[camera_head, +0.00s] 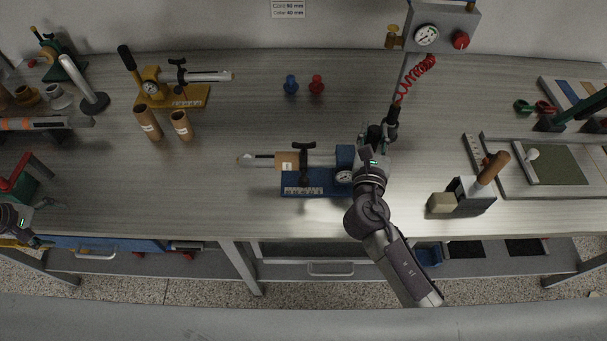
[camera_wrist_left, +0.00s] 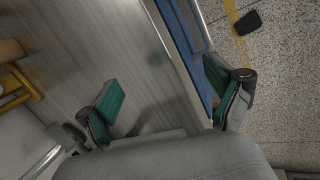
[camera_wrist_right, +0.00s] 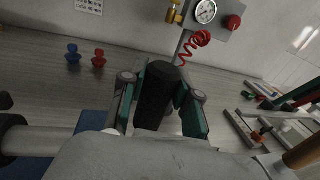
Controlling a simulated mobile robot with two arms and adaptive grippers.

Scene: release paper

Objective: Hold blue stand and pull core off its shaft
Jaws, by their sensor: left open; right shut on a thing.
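The blue stand (camera_head: 313,190) sits mid-table near the front edge, with a gauge at its right end. Its horizontal shaft (camera_head: 250,160) points left, and a tan core (camera_head: 287,160) with a pale label is around it. A black T-shaped clamp (camera_head: 303,147) partly hides the core. My right gripper (camera_head: 376,133) is just right of the stand.
A yellow stand (camera_head: 185,98) with a shaft and two brown tubes (camera_head: 148,123) are at the left. Blue and red knobs (camera_head: 316,85) stand behind. A wooden-handled block (camera_head: 470,197) is at the right. The front middle-left tabletop is clear.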

